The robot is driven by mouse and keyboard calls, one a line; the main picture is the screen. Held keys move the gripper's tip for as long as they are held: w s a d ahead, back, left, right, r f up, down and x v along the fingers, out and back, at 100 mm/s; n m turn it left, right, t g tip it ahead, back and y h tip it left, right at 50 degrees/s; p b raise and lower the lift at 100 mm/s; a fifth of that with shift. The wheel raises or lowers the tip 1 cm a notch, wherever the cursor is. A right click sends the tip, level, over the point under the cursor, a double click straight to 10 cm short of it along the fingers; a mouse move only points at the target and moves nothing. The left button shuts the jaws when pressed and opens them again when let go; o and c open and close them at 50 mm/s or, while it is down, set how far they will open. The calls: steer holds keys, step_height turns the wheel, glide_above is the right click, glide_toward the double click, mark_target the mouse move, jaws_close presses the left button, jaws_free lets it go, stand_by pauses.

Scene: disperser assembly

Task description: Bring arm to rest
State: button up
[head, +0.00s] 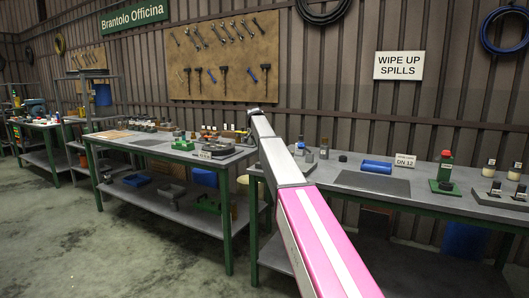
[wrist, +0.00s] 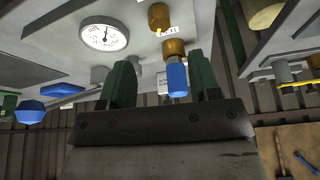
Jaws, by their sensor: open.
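My gripper (wrist: 164,75) shows in the wrist view as a dark grey body with two green fingers spread apart. A brass fitting with a blue cylindrical end (wrist: 177,78) appears between the fingers in the picture. I cannot tell how far away it is, and nothing is visibly clamped. A pale panel (wrist: 75,58) with a round dial gauge (wrist: 103,35) fills the upper left. In the head view my pink and white arm reaches up from the bottom right of centre to a dark end near the middle; my gripper cannot be made out there.
A long workbench (head: 155,147) on the left carries trays and small parts. A tool board (head: 222,60) hangs behind. The floor at front left is clear.

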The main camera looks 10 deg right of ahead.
steer(key=shift+v, duration=0.75)
steer(key=s+d+f+n+g+y, duration=0.1)
steer(key=s+f, duration=0.6)
steer(key=f, duration=0.2)
steer(key=s+d+f+n, duration=0.1)
steer(key=s+f+n, duration=0.1)
steer(key=s+f, duration=0.5)
steer(key=s+f+n, duration=0.2)
steer(key=s+f, duration=0.7)
steer(key=s, duration=0.4)
steer(key=s+f+n+g+y, duration=0.1)
steer(key=s+f+n, duration=0.1)
steer(key=s+f, duration=0.7)
steer(key=s+d+f+n+g+y, duration=0.1)
steer(key=s+f, duration=0.8)
steer(key=s, duration=0.9)
steer(key=shift+n, duration=0.4)
